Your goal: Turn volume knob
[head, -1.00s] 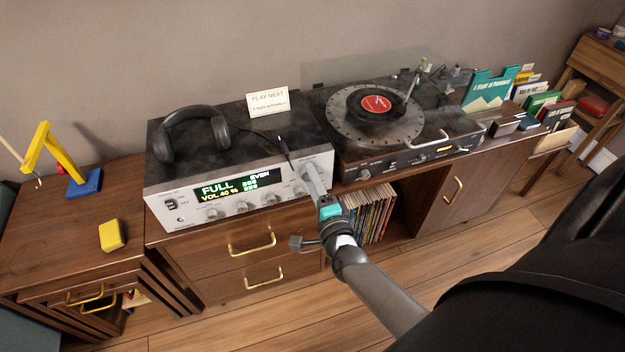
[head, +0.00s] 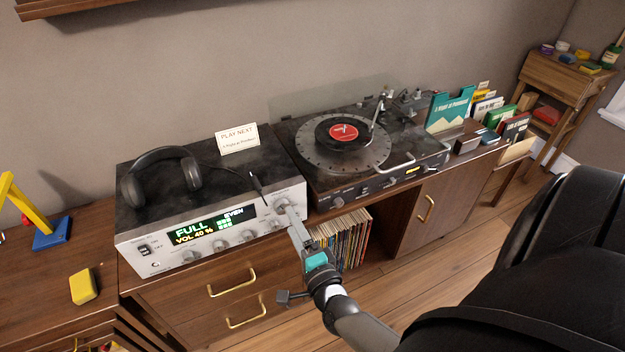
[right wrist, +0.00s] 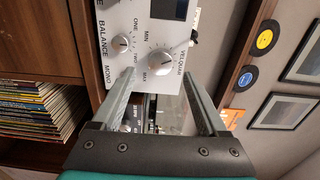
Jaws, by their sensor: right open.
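The silver amplifier (head: 205,232) stands on the wooden cabinet; its display (head: 212,226) reads FULL, VOL 40 % and EVEN. The round volume knob (right wrist: 160,60) is at the right end of its front panel, with MIN and MAX marks around it in the right wrist view. My right gripper (head: 289,211) is at this end of the panel and partly hides the knob in the head view. In the right wrist view its jaws (right wrist: 157,82) are open and empty, with the knob just beyond and between the fingertips. My left gripper is not in view.
Headphones (head: 160,176) and a PLAY NEXT card (head: 237,140) are on the amplifier. A turntable (head: 322,190) with a record stands just right of it. Records (head: 345,238) fill the shelf below. A smaller balance knob (right wrist: 121,43) sits beside the volume knob.

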